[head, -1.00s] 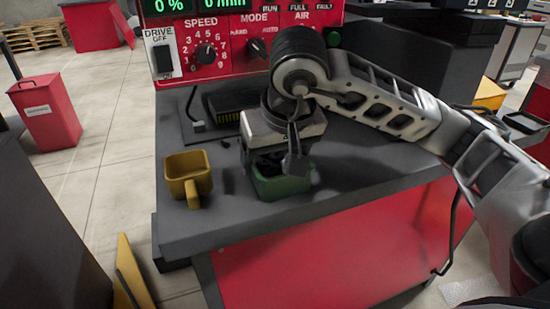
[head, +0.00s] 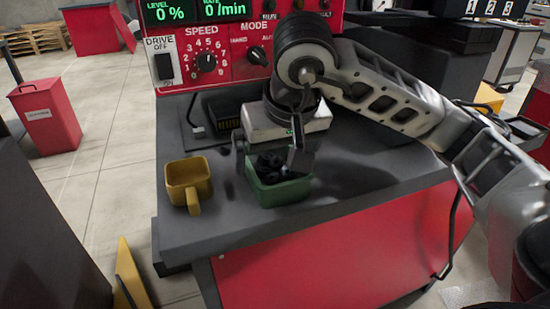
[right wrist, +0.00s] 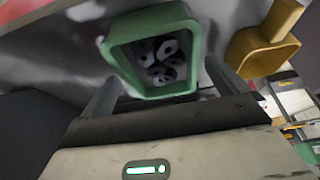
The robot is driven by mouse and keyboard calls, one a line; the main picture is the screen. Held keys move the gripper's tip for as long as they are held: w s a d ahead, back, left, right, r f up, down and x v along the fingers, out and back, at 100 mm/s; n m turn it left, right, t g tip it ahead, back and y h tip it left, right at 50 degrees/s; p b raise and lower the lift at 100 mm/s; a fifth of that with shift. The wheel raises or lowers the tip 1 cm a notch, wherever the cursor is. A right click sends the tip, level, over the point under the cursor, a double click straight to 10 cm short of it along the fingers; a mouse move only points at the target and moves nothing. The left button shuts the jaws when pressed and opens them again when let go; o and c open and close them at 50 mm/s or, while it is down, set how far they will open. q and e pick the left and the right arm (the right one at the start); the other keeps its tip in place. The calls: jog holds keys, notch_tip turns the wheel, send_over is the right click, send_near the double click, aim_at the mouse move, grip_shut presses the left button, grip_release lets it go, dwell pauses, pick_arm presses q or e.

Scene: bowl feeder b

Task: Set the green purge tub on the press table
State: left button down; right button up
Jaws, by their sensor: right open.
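The green tub (head: 283,193) sits upright on the dark grey tabletop (head: 225,226), near its front edge. Several dark ring-shaped parts lie in it; they show more clearly inside the tub (right wrist: 190,48) in the right wrist view. My right gripper (head: 269,160) is open just above and behind the tub. Its two fingers are spread to either side and look clear of the tub's walls. My left gripper is not in view.
A yellow tub with a handle (head: 188,181) stands on the tabletop to the left of the green tub. A red control panel (head: 222,50) with a display rises behind. A red bin (head: 46,117) stands on the floor at left. The tabletop's right part is clear beneath my arm.

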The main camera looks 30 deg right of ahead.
pick_arm(q)
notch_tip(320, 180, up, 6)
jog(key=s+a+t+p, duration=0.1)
jog(key=p, duration=0.2)
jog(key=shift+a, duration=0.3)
pick_arm(e)
jog(key=v, duration=0.9)
jog(key=shift+s+r, duration=0.1)
